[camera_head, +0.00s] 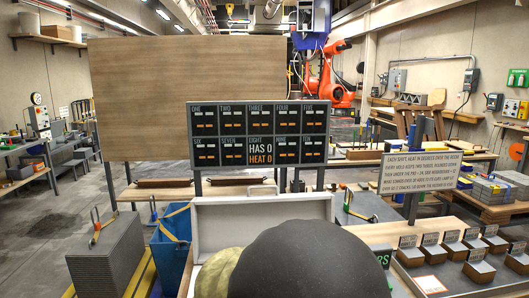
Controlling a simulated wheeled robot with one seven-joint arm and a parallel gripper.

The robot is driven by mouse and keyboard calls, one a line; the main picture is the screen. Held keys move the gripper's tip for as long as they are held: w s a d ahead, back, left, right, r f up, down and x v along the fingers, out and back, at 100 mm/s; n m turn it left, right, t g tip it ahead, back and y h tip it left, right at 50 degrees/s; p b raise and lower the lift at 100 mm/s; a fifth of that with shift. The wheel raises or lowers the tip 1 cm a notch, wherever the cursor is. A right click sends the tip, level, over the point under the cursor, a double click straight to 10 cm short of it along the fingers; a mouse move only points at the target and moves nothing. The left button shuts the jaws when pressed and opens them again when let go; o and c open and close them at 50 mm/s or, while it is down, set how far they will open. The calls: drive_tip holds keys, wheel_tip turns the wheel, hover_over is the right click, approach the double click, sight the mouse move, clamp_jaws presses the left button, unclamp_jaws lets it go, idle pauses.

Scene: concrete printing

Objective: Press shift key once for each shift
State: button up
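A dark display board (258,134) stands at the centre, with panels labelled ONE, TWO, THREE and onward. Larger text over its lower middle reads HAS 0 and HEAT 0. A sign (420,175) at the right starts "EACH SHIFT, HEAT IN DEGREES"; its smaller words are hard to read. Several labelled blocks (446,252) stand in rows at the lower right; their labels are too small to read, and I cannot tell which is the shift key. Green letters ending in RS (382,257) show beside a large dark dome. My gripper is not in view.
The large dark rounded shape (310,262) and a beige one (217,272) block the lower middle. An open white box (262,212) stands behind them. A blue bin (171,245) and a grey stack (107,257) are at the left. An orange robot arm (325,75) is at the back.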

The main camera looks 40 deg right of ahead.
clamp_jaws()
idle(1.8)
